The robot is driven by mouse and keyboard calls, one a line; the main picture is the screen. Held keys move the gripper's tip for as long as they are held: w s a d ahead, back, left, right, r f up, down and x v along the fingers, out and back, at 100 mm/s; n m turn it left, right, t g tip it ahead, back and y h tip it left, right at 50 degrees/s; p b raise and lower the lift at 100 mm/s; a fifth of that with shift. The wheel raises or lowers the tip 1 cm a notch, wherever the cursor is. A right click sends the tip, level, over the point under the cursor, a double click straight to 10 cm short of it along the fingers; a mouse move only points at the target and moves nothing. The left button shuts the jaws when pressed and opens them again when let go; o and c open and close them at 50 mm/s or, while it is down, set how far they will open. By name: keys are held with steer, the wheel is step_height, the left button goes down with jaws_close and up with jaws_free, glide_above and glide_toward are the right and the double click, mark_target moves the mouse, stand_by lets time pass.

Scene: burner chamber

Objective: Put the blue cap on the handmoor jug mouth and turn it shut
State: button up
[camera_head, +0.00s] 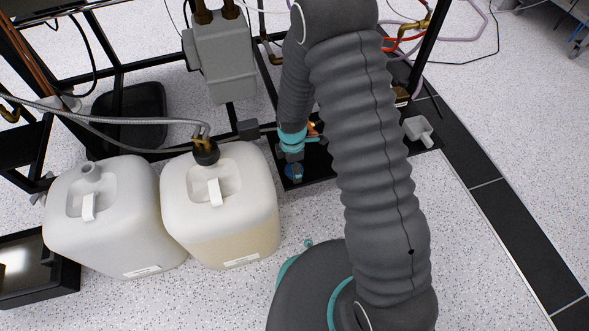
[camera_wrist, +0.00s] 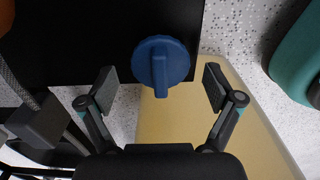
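The blue cap (camera_wrist: 161,62), round with a raised bar grip across it, lies in the wrist view beyond and between my fingertips. It also shows in the head view (camera_head: 294,173), just below my gripper (camera_head: 291,155). In the wrist view my gripper (camera_wrist: 159,80) is open, with a clear gap between each finger and the cap. Two white jugs stand at the left in the head view. The left jug (camera_head: 120,235) has a bare, uncapped mouth (camera_head: 91,170). The right jug (camera_head: 222,215) has a black fitting (camera_head: 205,152) with hoses in its mouth. I cannot tell which is the handmoor jug.
A black metal frame with hoses and a grey box (camera_head: 222,60) stands behind the jugs. A black plate (camera_head: 322,180) lies under the cap area. A small white container (camera_head: 419,130) is to the right of my arm. The speckled floor (camera_head: 480,260) at the right is clear.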

steer(key=c, duration=1.1)
steer(key=shift+r, duration=0.1)
steer(key=shift+r, duration=0.55)
step_height(320, 180, up, 3)
steer(key=shift+f+p, duration=0.15)
steer(key=shift+p, duration=0.25)
steer(key=s+d+r+p, duration=0.1)
steer(key=s+d+r, duration=0.4)
steer(key=d, duration=0.5)
step_height(320, 180, up, 2)
steer(key=shift+d, duration=0.25)
